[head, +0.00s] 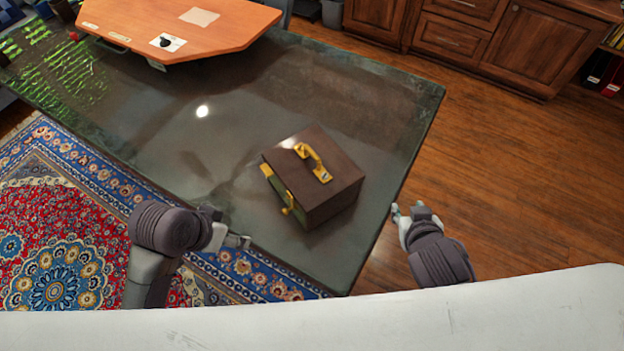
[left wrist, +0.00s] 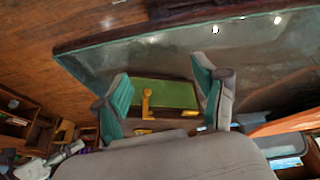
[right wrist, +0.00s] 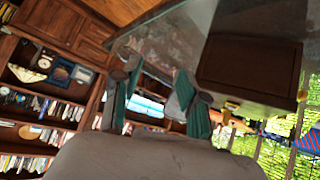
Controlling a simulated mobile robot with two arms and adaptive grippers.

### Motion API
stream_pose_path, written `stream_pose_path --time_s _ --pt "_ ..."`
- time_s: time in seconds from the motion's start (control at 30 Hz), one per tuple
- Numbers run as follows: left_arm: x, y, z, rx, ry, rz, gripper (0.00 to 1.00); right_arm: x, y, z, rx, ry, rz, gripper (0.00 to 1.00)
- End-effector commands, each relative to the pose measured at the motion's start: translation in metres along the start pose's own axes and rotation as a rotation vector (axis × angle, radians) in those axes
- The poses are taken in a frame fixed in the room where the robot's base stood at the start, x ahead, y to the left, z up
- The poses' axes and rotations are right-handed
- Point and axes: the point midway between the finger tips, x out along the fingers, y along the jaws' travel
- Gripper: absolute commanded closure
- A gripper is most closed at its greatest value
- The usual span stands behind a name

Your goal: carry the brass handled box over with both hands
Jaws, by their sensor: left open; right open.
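The brass handled box (head: 318,186) is dark brown with a brass handle on its lid and a green face with brass fittings. It stands on the dark glossy table (head: 350,110), near the table's front right corner. My left gripper (head: 240,241) is open by the table's front edge, left of the box and apart from it. In the left wrist view the green face of the box (left wrist: 165,96) shows between the open fingers. My right gripper (head: 408,212) is open just off the table's right edge, apart from the box. The box's brown side (right wrist: 250,70) shows in the right wrist view.
An orange wooden board (head: 190,30) with papers lies at the table's far left. A patterned rug (head: 60,230) covers the floor at left. Wood cabinets (head: 530,45) stand at the back right. Bare wood floor (head: 510,170) lies right of the table.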

Motion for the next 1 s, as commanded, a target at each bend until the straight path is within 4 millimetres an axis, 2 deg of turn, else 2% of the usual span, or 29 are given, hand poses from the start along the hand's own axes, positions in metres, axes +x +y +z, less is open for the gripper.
stream_pose_path --time_s 0.03,0.17,0.3,0.4,0.5,0.7,1.0 --pt "-0.001 -0.003 -0.015 0.042 0.009 0.011 0.29 0.004 -0.001 -0.012 0.000 0.066 -0.003 0.57" --pt "-0.002 -0.009 -0.053 0.155 0.018 0.054 0.29 0.013 -0.012 -0.043 0.004 0.259 -0.054 0.57" --pt "-0.011 -0.023 -0.100 0.300 0.017 0.098 0.29 0.015 -0.043 -0.070 -0.030 0.471 -0.214 0.57" --pt "-0.025 -0.035 -0.131 0.395 0.009 0.121 0.29 0.011 -0.072 -0.072 -0.078 0.564 -0.385 0.57" --pt "-0.036 -0.044 -0.151 0.456 0.001 0.139 0.29 0.006 -0.093 -0.064 -0.121 0.590 -0.526 0.57" --pt "-0.047 -0.051 -0.167 0.502 -0.004 0.153 0.29 0.002 -0.110 -0.050 -0.159 0.584 -0.648 0.57" --pt "-0.047 -0.051 -0.167 0.502 -0.004 0.154 0.29 0.002 -0.111 -0.051 -0.157 0.585 -0.650 0.57"
